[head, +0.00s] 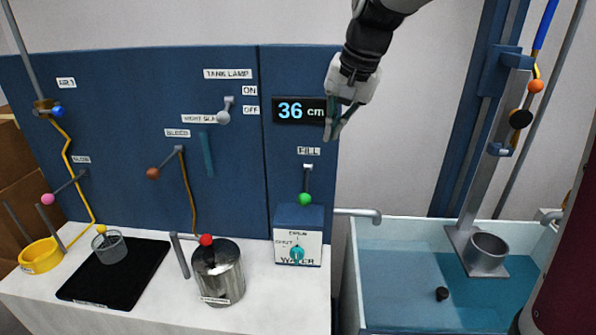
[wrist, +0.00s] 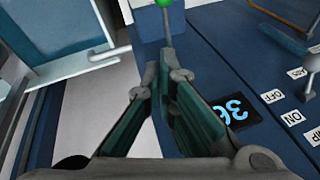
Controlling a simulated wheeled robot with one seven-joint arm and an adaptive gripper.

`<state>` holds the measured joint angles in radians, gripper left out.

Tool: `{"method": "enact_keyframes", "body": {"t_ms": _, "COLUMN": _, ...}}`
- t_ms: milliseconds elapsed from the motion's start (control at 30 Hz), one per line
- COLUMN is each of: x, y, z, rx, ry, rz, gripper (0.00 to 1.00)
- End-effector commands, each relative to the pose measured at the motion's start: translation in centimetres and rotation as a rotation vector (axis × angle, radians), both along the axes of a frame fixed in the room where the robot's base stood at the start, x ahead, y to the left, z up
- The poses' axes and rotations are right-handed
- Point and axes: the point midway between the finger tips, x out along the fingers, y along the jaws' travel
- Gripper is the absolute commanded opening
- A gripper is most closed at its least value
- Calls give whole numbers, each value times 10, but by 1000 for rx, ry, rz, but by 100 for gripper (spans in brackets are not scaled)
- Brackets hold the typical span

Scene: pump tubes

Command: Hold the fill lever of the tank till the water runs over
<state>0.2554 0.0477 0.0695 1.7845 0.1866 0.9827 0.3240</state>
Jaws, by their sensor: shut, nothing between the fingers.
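The fill lever (head: 305,184) hangs down under the FILL label on the blue panel and ends in a green ball (head: 305,199). In the wrist view the green ball (wrist: 164,3) shows at the top edge, beyond my fingertips. My gripper (head: 334,128) is shut and empty, in front of the display and above the lever, apart from it. Its fingers also show in the wrist view (wrist: 164,78). The tank (head: 354,262) at the right holds blue water below its rim. No water is seen running over.
The display (head: 299,110) reads 36 cm. A white box with a teal knob (head: 297,254) stands below the lever. A grey pipe (head: 358,213) reaches over the tank. A metal can (head: 218,278) and black tray (head: 115,280) are on the counter at left.

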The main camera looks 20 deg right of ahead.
Motion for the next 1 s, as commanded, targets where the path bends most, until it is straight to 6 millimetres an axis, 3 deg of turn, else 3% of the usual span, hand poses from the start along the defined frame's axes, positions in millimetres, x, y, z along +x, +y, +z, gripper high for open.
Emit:
{"method": "enact_keyframes", "body": {"t_ms": 267, "x": 7, "y": 3, "z": -22, "rx": 1, "ry": 5, "rz": 2, "gripper": 0}}
{"method": "enact_keyframes", "body": {"t_ms": 667, "x": 33, "y": 10, "z": -95, "rx": 1, "ry": 4, "rz": 3, "gripper": 0}}
{"method": "enact_keyframes", "body": {"t_ms": 1000, "x": 22, "y": 27, "z": -124, "rx": 0, "ry": 1, "rz": 1, "gripper": 0}}
